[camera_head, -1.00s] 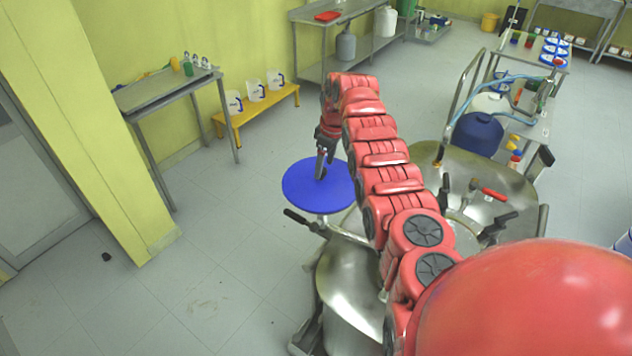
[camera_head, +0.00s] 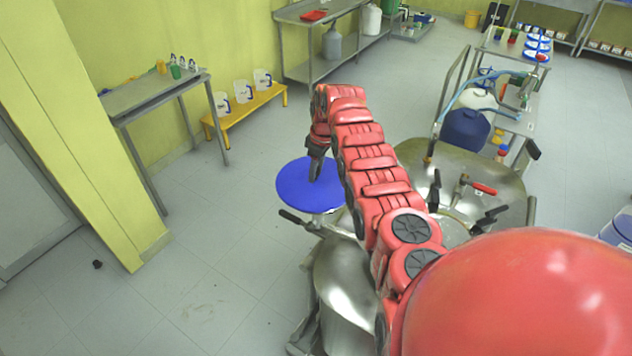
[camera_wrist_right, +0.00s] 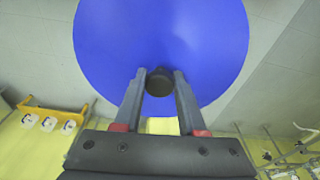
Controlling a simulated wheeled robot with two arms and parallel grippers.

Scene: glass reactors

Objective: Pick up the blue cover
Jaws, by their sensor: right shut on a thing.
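The blue cover (camera_head: 305,187) is a round flat disc beside my red right arm, above the steel reactor vessel (camera_head: 345,285) in the head view. Whether it touches anything below it I cannot tell. My right gripper (camera_head: 315,176) points down at the middle of the cover. In the right wrist view its two fingers (camera_wrist_right: 159,88) are shut on the knob, one on each side. My left gripper is not in view.
A second steel vessel lid (camera_head: 480,175) with clamps and a red-handled valve (camera_head: 482,188) lies right of my arm. A metal cart with a blue container (camera_head: 465,130) stands behind it. A yellow bench (camera_head: 245,112) with jugs is at the back left.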

